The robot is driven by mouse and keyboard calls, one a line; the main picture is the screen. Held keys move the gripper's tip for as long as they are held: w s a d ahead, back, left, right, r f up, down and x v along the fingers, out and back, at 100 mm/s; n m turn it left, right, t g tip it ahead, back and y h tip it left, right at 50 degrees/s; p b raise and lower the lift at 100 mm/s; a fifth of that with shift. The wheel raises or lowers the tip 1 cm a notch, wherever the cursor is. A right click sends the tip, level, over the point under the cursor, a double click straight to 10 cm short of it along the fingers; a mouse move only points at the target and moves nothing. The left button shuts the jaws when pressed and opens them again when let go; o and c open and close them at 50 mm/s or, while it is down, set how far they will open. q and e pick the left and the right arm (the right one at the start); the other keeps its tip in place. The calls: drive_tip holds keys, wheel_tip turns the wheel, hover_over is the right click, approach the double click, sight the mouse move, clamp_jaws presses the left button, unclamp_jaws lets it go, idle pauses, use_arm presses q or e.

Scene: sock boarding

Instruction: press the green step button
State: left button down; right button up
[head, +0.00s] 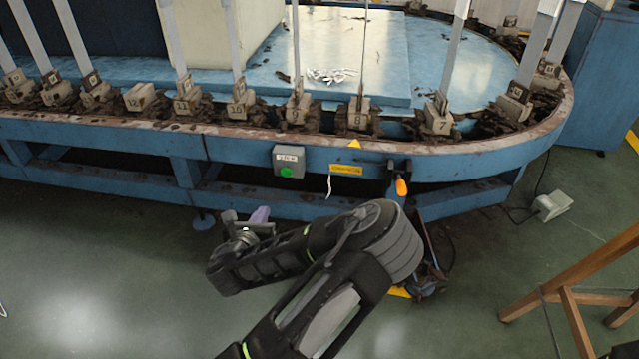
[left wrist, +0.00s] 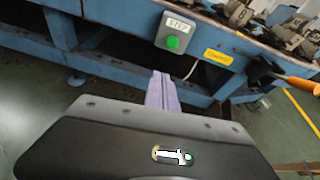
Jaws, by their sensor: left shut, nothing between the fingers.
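The green step button (head: 286,171) is on a grey box (head: 289,154) fixed to the blue rail of the machine. In the left wrist view the button (left wrist: 172,42) shows on the box labelled STEP (left wrist: 178,30), above the fingertips. My left gripper (head: 260,214) is shut and empty, below and left of the box in the head view. Its pale purple fingers (left wrist: 161,90) point toward the rail, apart from the button. My right gripper is in neither view.
A yellow label (head: 346,169) and an orange-handled tool (head: 401,186) are on the rail right of the box. Numbered blocks with upright boards line the track above. A wooden stool (head: 570,290) stands at right. Green floor is free at lower left.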

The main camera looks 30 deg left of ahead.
use_arm(q)
drive_tip(key=shift+w+d+r+m+t, duration=0.15)
drive_tip(key=shift+w+d+r+m, duration=0.05)
drive_tip(key=shift+w+r+m, duration=0.25)
drive_tip(key=shift+w+d+r+m+t, duration=0.15)
drive_tip(key=shift+w+r+m, duration=0.15)
drive_tip(key=shift+w, duration=0.25)
drive_tip(key=shift+f, duration=0.1)
drive_tip(key=b, duration=0.4)
approach(285, 175)
drive_tip(key=x, duration=0.5)
drive_tip(key=shift+w+a+f, duration=0.1)
drive_tip(key=shift+w+f, duration=0.15)
drive_tip(key=shift+f, duration=0.05)
drive_tip(key=shift+w+a+r, duration=0.1)
drive_tip(key=shift+w+a, duration=0.05)
drive_tip(key=shift+w, duration=0.25)
